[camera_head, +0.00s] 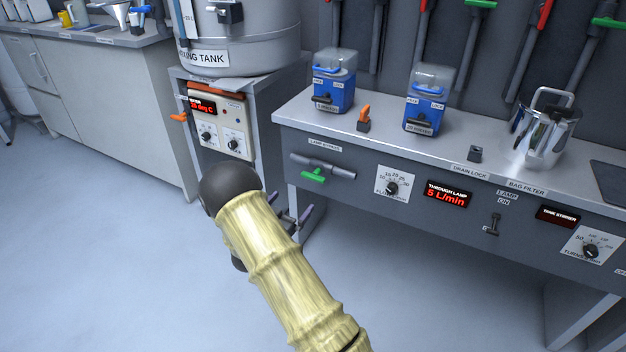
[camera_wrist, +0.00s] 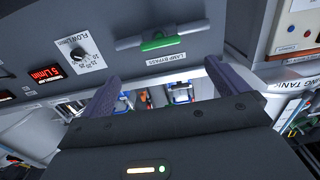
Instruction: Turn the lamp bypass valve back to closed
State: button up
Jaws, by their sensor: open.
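The lamp bypass valve is a grey pipe (camera_head: 335,170) with a green handle (camera_head: 314,175) on the bench's front panel, under a label. In the wrist view the green handle (camera_wrist: 160,42) lies roughly along the pipe (camera_wrist: 200,29), near the "LAMP BYPASS" label (camera_wrist: 167,57). My gripper (camera_head: 290,212) is below and in front of the valve in the head view, partly hidden by my arm. In the wrist view my gripper (camera_wrist: 161,71) is open, its two dark fingers spread. The handle is beyond the fingertips, apart from them, and nothing is between the fingers.
Beside the valve are a flow dial (camera_head: 393,187) and a red display (camera_head: 447,195) reading 5 L/min. Blue dosing units (camera_head: 334,92) and a metal bag filter (camera_head: 541,135) stand on the bench. The mixing tank stand (camera_head: 216,125) is left. Floor (camera_head: 110,260) is clear.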

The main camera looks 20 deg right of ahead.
aim_at(311, 179)
jog(key=b+x, duration=0.4)
jog(key=x, duration=1)
jog(key=shift+w+d, duration=0.2)
jog(key=c, duration=1)
